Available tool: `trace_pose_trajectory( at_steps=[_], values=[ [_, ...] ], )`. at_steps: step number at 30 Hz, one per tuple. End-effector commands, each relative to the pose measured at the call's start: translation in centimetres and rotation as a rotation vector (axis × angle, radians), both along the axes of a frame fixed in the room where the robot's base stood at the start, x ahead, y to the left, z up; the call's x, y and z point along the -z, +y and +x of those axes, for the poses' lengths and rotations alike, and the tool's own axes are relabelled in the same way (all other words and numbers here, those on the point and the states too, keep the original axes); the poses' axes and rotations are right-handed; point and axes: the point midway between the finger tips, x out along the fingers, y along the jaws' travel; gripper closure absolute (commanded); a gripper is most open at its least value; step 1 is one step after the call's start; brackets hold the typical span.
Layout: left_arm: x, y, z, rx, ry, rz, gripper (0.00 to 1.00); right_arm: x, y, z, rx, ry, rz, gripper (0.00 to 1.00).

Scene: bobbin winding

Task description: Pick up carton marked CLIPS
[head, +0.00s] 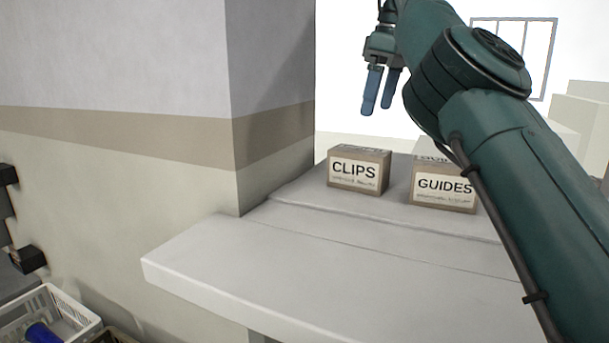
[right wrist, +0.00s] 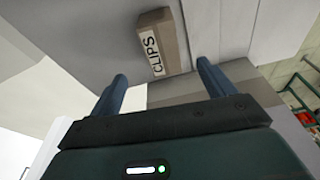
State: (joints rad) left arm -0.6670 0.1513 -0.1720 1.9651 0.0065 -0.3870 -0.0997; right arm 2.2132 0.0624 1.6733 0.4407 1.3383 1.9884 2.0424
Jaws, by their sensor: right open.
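The carton marked CLIPS (head: 358,171) is a small brown box with a white label. It stands upright on the grey ledge (head: 230,270), close to the wall corner. My right gripper (head: 377,106) is open and empty, above and behind the carton in the head view, fingers pointing down. In the right wrist view the CLIPS carton (right wrist: 167,38) lies beyond the two spread fingertips (right wrist: 162,72), apart from them. My left gripper is not in view.
A carton marked GUIDES (head: 443,189) stands just right of the CLIPS carton, partly behind my right arm. The wall corner (head: 234,150) rises left of the ledge. A white crate (head: 62,300) with a blue item sits low at left. The ledge front is clear.

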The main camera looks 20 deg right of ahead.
Motion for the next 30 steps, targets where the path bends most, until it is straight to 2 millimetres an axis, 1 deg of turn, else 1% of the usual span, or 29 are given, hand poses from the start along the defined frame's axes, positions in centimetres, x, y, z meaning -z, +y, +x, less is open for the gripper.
trace_pose_trajectory(
  at_steps=[1, 3, 6, 14, 16, 21, 24, 28, 30],
  values=[
    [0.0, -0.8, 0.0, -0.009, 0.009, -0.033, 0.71, 0.1, 0.2, -0.1, -0.008, 0.019, -0.003, 0.18],
    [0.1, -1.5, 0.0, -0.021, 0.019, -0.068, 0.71, 0.4, 0.3, -0.3, -0.014, 0.037, -0.009, 0.18],
    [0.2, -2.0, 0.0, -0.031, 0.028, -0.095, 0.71, 0.9, 0.2, -0.3, -0.017, 0.052, -0.015, 0.18],
    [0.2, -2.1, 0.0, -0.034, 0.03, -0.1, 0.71, 3.4, 0.5, 0.0, -0.014, 0.054, -0.021, 0.18],
    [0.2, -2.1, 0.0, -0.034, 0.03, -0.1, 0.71, 4.7, 0.6, 0.2, -0.014, 0.057, -0.018, 0.18],
    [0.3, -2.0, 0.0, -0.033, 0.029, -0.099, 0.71, 7.3, 0.8, 0.6, -0.017, 0.053, -0.019, 0.18],
    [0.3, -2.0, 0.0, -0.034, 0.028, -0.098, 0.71, 8.1, 0.9, 0.7, -0.018, 0.05, -0.019, 0.18],
    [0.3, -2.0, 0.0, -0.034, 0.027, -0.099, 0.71, 8.8, 1.0, 0.8, -0.019, 0.048, -0.018, 0.18],
    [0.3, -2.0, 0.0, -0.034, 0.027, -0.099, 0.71, 9.5, 1.2, 1.1, -0.019, 0.05, -0.019, 0.18]
  ],
)
